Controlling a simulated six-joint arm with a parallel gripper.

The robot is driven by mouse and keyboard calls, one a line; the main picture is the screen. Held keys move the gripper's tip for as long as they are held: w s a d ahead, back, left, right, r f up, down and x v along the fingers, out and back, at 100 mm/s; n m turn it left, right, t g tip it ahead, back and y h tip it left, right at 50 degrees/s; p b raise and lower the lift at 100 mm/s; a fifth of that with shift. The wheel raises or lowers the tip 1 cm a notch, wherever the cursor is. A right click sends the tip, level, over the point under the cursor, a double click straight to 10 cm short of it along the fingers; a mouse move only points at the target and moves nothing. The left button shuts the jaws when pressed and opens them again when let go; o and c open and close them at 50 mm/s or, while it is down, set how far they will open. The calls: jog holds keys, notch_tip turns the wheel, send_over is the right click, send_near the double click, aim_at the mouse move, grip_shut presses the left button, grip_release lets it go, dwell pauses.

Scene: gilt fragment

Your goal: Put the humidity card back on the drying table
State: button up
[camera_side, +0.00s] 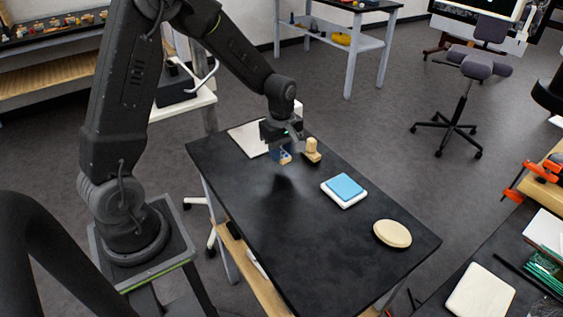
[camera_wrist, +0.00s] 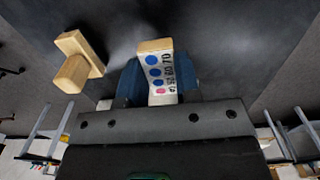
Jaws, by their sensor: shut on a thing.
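The humidity card (camera_wrist: 160,72), white with blue dots, one pink dot and printed numbers, has a wooden block at its far end. My gripper (camera_wrist: 160,84) is shut on it, with blue fingers on either side. In the side view, my gripper (camera_side: 281,150) is over the far part of the black table (camera_side: 290,235), and a small part of the card (camera_side: 286,159) shows below it. A dark shadow lies on the tabletop below, and the card looks held above the surface.
A white sheet (camera_side: 246,138) lies behind. A blue pad (camera_side: 345,186) on a white slab and a cream oval (camera_side: 392,234) lie rightward. The table's front middle is clear.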

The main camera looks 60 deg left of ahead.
aim_at(282, 170)
jog(key=shift+f, duration=2.05)
jog(key=o, duration=1)
jog(key=shift+f, duration=0.1)
jog(key=shift+c, duration=0.2)
notch_tip(282, 170, up, 12)
jog(key=shift+r, duration=0.2)
jog(key=s+d+r+m+t, duration=0.2)
jog(key=s+d+r+m, duration=0.3)
jog(key=s+m, duration=0.4)
jog(key=s+d+r+m+t, duration=0.3)
jog(key=s+d+r+m, duration=0.2)
jog(key=s+m, duration=0.4)
jog(key=shift+d+r+t, duration=0.2)
jog(key=shift+r+t, duration=0.1)
jog(key=shift+r, duration=0.3)
